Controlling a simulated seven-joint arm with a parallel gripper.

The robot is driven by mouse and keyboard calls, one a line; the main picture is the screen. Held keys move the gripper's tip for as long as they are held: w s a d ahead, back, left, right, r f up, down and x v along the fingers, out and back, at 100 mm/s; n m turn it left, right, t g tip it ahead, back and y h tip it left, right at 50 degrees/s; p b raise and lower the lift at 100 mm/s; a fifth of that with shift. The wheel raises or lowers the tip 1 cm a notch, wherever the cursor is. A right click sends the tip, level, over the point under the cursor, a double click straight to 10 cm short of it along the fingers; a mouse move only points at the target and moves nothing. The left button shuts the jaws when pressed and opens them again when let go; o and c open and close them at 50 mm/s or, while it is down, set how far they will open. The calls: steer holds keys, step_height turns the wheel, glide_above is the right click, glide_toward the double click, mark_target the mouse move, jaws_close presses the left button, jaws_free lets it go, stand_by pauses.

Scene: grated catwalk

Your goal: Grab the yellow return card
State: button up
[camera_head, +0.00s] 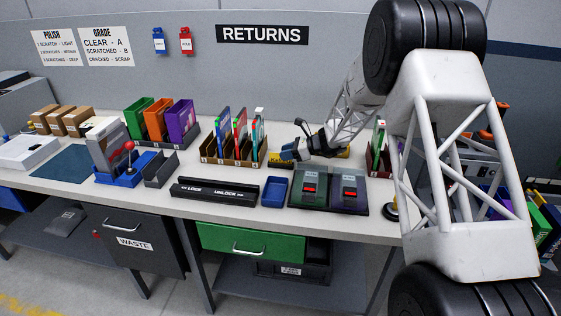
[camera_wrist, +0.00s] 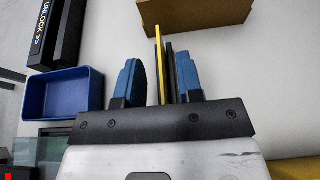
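My gripper (camera_wrist: 160,75) has two blue fingers, standing apart in the wrist view. A thin yellow strip (camera_wrist: 159,50), which looks like the yellow return card seen edge-on, stands between them. A dark strip lies just right of it, close to the right finger; a gap shows between the yellow strip and the left finger. In the head view my gripper (camera_head: 291,150) is low over the table, beside a small black-and-yellow piece (camera_head: 281,161). The card itself is not clear there, and whether any finger touches it cannot be told.
A brown slotted rack (camera_head: 232,153) with several cases stands just left of my gripper. A blue tray (camera_head: 274,191), a black lock/unlock bar (camera_head: 216,193) and a dark panel with two devices (camera_head: 328,197) lie in front.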

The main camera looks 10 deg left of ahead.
steer(key=shift+x, duration=0.8)
jaws_close()
